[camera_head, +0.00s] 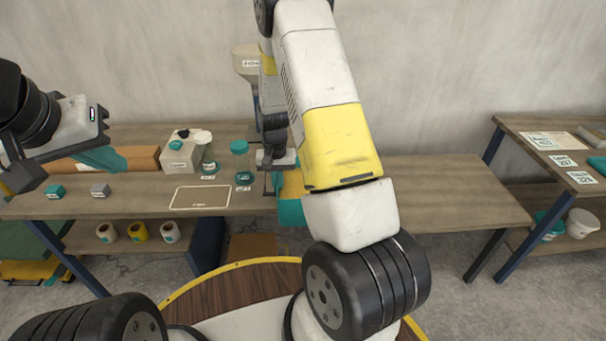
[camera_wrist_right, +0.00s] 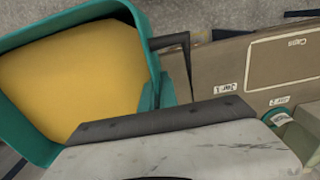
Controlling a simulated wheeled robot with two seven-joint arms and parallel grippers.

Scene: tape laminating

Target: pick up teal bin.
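The teal bin (camera_head: 291,213) shows in the head view at the table's front edge, partly hidden behind my right arm. In the right wrist view the teal bin (camera_wrist_right: 151,60) fills the left side, tilted in the picture, with a yellow inside and floor visible beyond it. My right gripper (camera_head: 273,182) points down at the bin's left side. In the right wrist view a dark finger lies close against the bin's wall; the other finger is hidden, so I cannot tell whether it grips. My left gripper (camera_head: 64,160) is open, high at the left, with no clear hold on anything.
Tape rolls (camera_head: 139,232) sit on the shelf below.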

